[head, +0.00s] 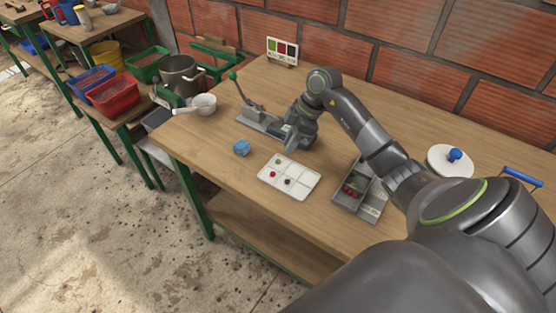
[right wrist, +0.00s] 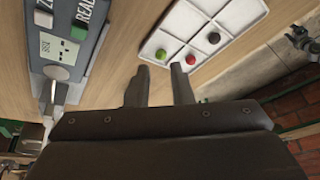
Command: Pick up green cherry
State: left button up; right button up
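A green cherry (head: 278,161) sits in a compartment of the white divided tray (head: 304,182). A red cherry (head: 272,174) and a dark cherry (head: 287,181) lie in other compartments. In the right wrist view, the green cherry (right wrist: 161,54) is just beyond the fingertips, with the red one (right wrist: 191,59) and the dark one (right wrist: 213,38) to its right. My right gripper (right wrist: 160,70) is open and empty, its two fingers apart and pointing toward the tray edge. In the head view, my right gripper (head: 290,148) is over the table just behind the tray. My left gripper is out of view.
A grey bin (head: 346,206) with red cherries stands to the right. A lever device (head: 250,112) is behind, close to my gripper; a white ladle-like cup (head: 204,104) stands left. The table front is clear.

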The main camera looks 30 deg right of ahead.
aim_at(279, 159)
jog(key=p+x, duration=0.1)
jog(key=x, duration=0.4)
jog(key=shift+a, duration=0.2)
grip_shut()
